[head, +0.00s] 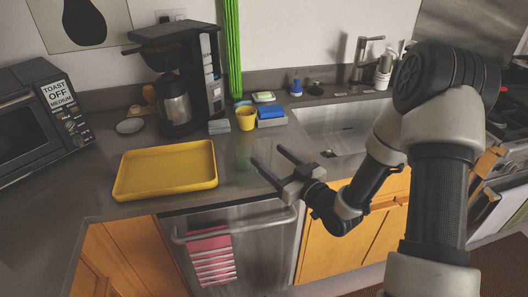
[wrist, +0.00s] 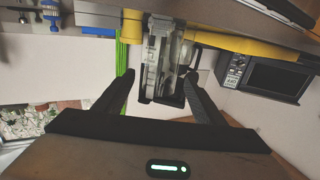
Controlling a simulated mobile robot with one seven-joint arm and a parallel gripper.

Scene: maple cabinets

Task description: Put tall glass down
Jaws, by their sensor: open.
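The tall glass (head: 243,156) is a faint, greenish, see-through shape standing on the grey counter (head: 235,185), between the yellow tray and the sink. My gripper (head: 267,155) is open, with its two fingers apart and pointing toward the back left. Its fingertips are close to the right of the glass, and nothing shows held between them. The wrist view, which is upside down, also shows my gripper (wrist: 160,80) open. I cannot make out the glass clearly there.
A yellow tray (head: 168,170) lies left of the glass. Behind are a coffee maker (head: 178,100), a yellow cup (head: 246,118) and a blue sponge (head: 270,112). The sink (head: 340,130) is to the right. A toaster oven (head: 40,120) stands at far left. The dishwasher (head: 245,250) is below the counter.

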